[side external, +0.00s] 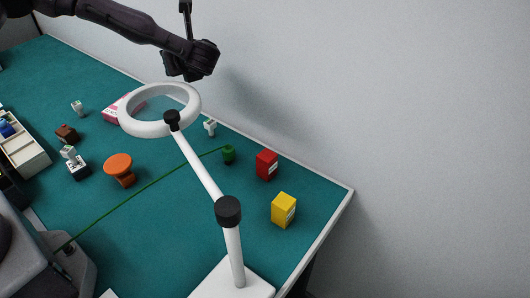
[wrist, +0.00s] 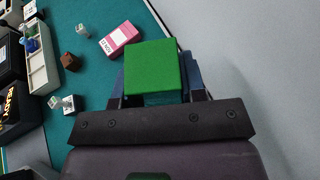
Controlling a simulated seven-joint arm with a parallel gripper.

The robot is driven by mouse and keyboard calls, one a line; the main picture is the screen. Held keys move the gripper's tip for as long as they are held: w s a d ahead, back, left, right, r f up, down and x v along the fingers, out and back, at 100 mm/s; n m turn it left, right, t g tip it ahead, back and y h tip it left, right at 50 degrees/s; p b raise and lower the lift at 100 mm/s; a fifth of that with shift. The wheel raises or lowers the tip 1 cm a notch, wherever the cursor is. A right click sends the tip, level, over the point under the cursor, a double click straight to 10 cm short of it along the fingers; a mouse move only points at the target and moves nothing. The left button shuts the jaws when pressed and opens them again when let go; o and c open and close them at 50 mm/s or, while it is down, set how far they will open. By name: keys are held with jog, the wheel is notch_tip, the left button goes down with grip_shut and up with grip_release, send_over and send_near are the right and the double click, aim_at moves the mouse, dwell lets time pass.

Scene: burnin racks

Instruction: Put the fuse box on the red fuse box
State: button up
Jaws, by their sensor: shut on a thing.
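A green fuse box (wrist: 152,70) is between the fingers of my gripper (wrist: 158,88) in the wrist view, and the gripper is shut on it. In the side external view my gripper (side external: 190,62) is high above the table's back edge, up and left of the red fuse box; the green box cannot be made out there. The red fuse box (side external: 266,165) stands on the teal table near the right corner, with a white label on its side. Its top looks clear. The red fuse box is not seen in the wrist view.
A yellow box (side external: 284,210) stands in front of the red one. A white magnifier lamp (side external: 160,130) rises over the table. A green connector (side external: 228,154) with a cable, an orange spool (side external: 120,168) and a pink box (wrist: 119,40) are nearby. A wall runs behind.

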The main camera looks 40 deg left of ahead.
jog(key=d+r+m+t+h, duration=0.3)
jog(key=d+r+m+t, duration=0.15)
jog(key=d+r, duration=0.25)
jog(key=m+g+h, duration=0.5)
jog(key=m+h, duration=1.7)
send_over(267, 155)
notch_tip(267, 155, down, 3)
jog(key=shift+t, duration=0.25)
notch_tip(267, 155, down, 18)
jog(key=shift+r, duration=0.15)
jog(key=o, duration=0.9)
